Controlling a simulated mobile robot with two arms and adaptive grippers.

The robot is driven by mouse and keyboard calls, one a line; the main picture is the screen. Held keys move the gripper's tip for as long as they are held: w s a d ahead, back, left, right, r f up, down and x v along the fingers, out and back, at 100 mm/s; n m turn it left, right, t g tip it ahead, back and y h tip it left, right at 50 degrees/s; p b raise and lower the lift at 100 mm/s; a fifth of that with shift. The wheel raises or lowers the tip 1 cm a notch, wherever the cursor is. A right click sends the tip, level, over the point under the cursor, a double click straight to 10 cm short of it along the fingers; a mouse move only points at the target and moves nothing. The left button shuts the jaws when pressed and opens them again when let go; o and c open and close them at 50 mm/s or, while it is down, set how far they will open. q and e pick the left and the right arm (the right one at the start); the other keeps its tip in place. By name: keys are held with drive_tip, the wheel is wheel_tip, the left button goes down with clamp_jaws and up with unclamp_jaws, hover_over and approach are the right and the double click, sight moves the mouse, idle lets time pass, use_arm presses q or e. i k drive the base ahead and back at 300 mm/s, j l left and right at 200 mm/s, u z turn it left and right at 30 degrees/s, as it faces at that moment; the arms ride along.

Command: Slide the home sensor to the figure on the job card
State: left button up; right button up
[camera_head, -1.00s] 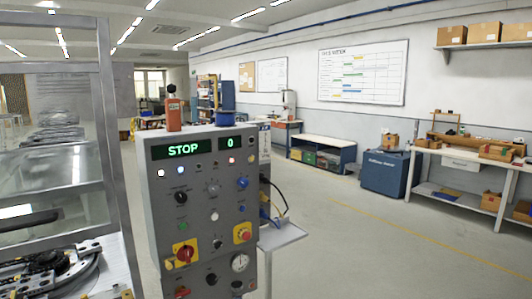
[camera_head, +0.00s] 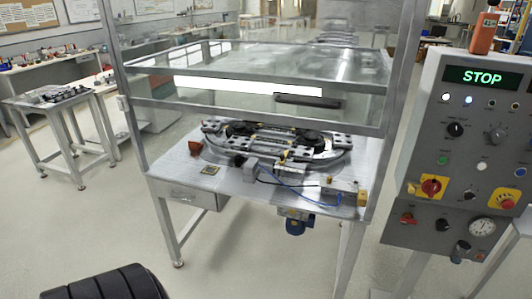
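The ring track (camera_head: 330,160) lies on a metal table (camera_head: 225,190) inside a clear-walled guard with a metal frame. It is an oval of dark and silver parts with several small yellow pieces. A grey block (camera_head: 251,166) and a blue cable (camera_head: 300,196) sit at its front side. I cannot tell which small part is the home sensor, and I cannot make out a job card or any figure on one. Neither gripper can be made out; no fingertips show.
The control cabinet (camera_head: 470,150) stands at the right, its display (camera_head: 481,76) reading STOP. The guard's dark handle (camera_head: 308,101) is on its front panel. A red piece (camera_head: 195,148) lies on the table's left. A smaller side table (camera_head: 62,110) stands left; floor between is clear.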

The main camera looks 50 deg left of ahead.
sight(282, 161)
drive_tip(key=u, duration=1.4)
